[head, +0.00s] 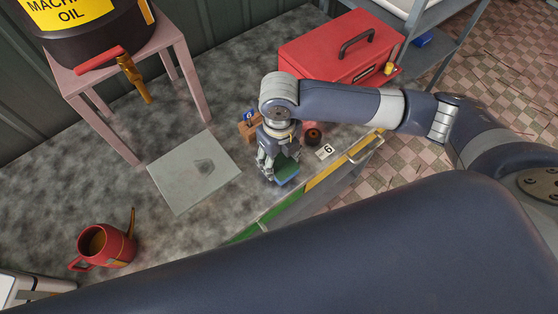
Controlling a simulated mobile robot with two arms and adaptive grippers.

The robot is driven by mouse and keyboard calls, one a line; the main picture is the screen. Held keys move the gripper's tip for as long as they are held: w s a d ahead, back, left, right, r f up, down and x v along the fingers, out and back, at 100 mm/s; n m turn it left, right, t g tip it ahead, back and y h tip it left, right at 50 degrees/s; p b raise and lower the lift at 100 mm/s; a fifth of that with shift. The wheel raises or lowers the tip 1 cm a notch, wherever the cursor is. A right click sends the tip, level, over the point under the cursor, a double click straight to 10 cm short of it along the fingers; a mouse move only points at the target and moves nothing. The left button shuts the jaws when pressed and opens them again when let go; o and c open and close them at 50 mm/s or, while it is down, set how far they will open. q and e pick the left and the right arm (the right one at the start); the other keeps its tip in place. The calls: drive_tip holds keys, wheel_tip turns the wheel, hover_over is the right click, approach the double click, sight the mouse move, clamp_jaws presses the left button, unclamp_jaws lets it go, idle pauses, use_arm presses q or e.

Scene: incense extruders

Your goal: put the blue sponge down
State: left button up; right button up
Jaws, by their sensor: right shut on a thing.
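The blue sponge (287,179) has a green face and shows low between the fingers of my right gripper (279,170). My right gripper is shut on it and points down over the grey bench top, close to the front edge. The fingers hide part of the sponge, and I cannot tell whether it touches the bench. My left gripper is not in view.
A grey plate (185,184) with a dark stain lies left of my right gripper. A red oil can (109,246) stands at the lower left. A red toolbox (342,50), a small brown block (246,131) and a number card (324,152) are nearby. A pink stand (187,67) bears a black oil drum.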

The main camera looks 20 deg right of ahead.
sight(279, 162)
wheel_tip(279, 162, down, 2)
drive_tip(key=shift+s+f+p, duration=0.1)
drive_tip(key=shift+f+p, duration=0.05)
drive_tip(key=shift+p, duration=0.2)
drive_tip(key=shift+f, duration=0.2)
drive_tip(key=shift+f, duration=0.1)
drive_tip(key=o, duration=1)
wheel_tip(279, 162, up, 12)
drive_tip(key=shift+r+b, duration=0.15)
drive_tip(key=shift+b, duration=1)
